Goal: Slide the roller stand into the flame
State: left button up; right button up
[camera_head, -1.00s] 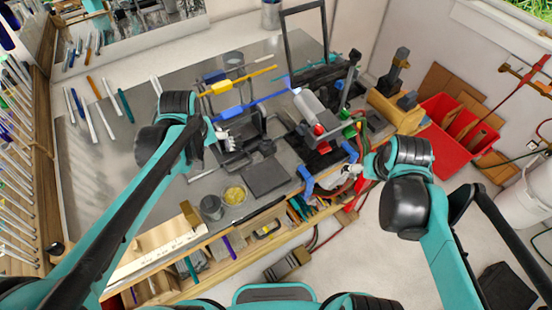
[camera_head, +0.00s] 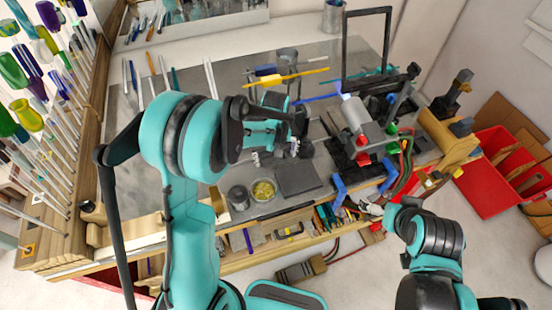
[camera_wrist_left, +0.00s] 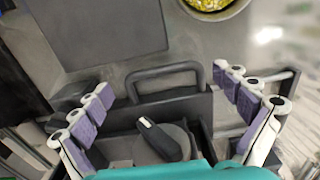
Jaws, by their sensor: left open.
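My left gripper (camera_head: 277,153) hangs over the dark roller stand, and in the head view it hides most of the stand. In the left wrist view the gripper (camera_wrist_left: 162,85) is open and empty, its purple-padded fingers spread either side of the stand's grey loop handle (camera_wrist_left: 166,68). A dark box-like body with a black pointed knob (camera_wrist_left: 160,140) lies below the handle. A yellow rod (camera_head: 290,77) and a blue rod (camera_head: 322,97) lie beyond the gripper. A grey torch (camera_head: 355,114) with a red knob stands to the right; I cannot make out a flame. My right gripper (camera_head: 372,207) is partly hidden by its wrist.
A dark square plate (camera_head: 298,179), a dish of yellow bits (camera_head: 262,191) and a grey cup (camera_head: 239,198) stand along the bench's front. Blue brackets (camera_head: 340,187) and hoses are at the front right. Red bins (camera_head: 495,165) lie beyond the bench's right end.

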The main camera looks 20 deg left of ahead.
pick_arm(q)
jog(key=shift+f, duration=0.35)
